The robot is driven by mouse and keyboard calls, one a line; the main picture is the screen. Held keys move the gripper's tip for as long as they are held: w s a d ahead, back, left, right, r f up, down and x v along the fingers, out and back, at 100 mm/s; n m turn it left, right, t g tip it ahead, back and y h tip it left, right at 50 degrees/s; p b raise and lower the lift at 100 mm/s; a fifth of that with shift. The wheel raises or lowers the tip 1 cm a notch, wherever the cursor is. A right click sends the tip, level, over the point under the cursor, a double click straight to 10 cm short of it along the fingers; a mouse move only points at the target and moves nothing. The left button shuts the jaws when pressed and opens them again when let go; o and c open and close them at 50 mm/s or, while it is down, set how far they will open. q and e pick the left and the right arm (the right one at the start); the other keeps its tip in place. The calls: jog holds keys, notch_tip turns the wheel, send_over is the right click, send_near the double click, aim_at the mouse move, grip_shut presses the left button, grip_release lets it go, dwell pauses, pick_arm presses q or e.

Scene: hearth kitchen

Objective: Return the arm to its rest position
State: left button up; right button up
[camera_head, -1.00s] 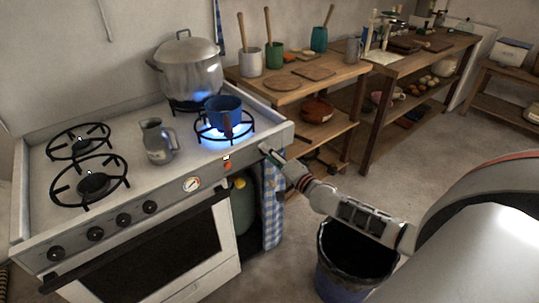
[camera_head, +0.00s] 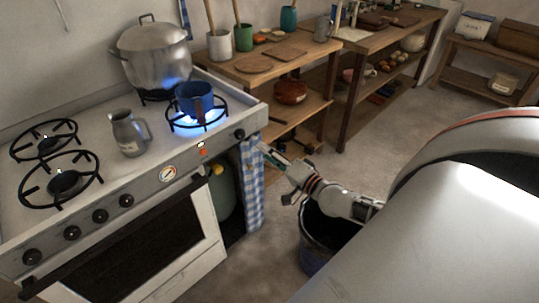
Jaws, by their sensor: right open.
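My right arm comes in from the right side of the head view. My right gripper (camera_head: 268,153) is open and empty. It hangs just off the right front corner of the stove, apart from the rightmost knob (camera_head: 239,134) and above the dark bin. The stove (camera_head: 152,183) stands at the left. A blue flame burns on its front right burner (camera_head: 203,118) under a small blue pot (camera_head: 194,98). My left gripper is not in view.
A large lidded pot (camera_head: 153,56) and a grey metal jug (camera_head: 127,133) stand on the stove. A checked cloth (camera_head: 251,185) hangs at its right side. A dark blue bin (camera_head: 314,252) stands below my right arm. Wooden shelves (camera_head: 276,63) hold crockery; open floor lies at the right.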

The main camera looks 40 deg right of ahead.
jog(key=shift+s, duration=0.3)
dwell(0.4)
pick_arm(q)
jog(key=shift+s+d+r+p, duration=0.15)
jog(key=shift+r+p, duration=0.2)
jog(key=shift+p, duration=0.3)
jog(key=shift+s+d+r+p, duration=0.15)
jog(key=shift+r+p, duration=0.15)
jog(key=shift+p, duration=0.3)
pick_arm(e)
jog(key=s+a+f+n+g, duration=0.3)
jog(key=s+a+f+n, duration=0.5)
jog(key=s+a, duration=0.3)
jog(key=s+a+f+n+g+y, duration=0.1)
jog(key=s+a+f+n+g, duration=0.3)
jog(key=s+a+f+n, duration=0.4)
jog(key=s+a+f, duration=0.1)
jog(key=s+a, duration=0.2)
jog(key=a, duration=0.1)
jog(key=shift+s+a+n, duration=0.2)
jog(key=shift+a+n, duration=0.1)
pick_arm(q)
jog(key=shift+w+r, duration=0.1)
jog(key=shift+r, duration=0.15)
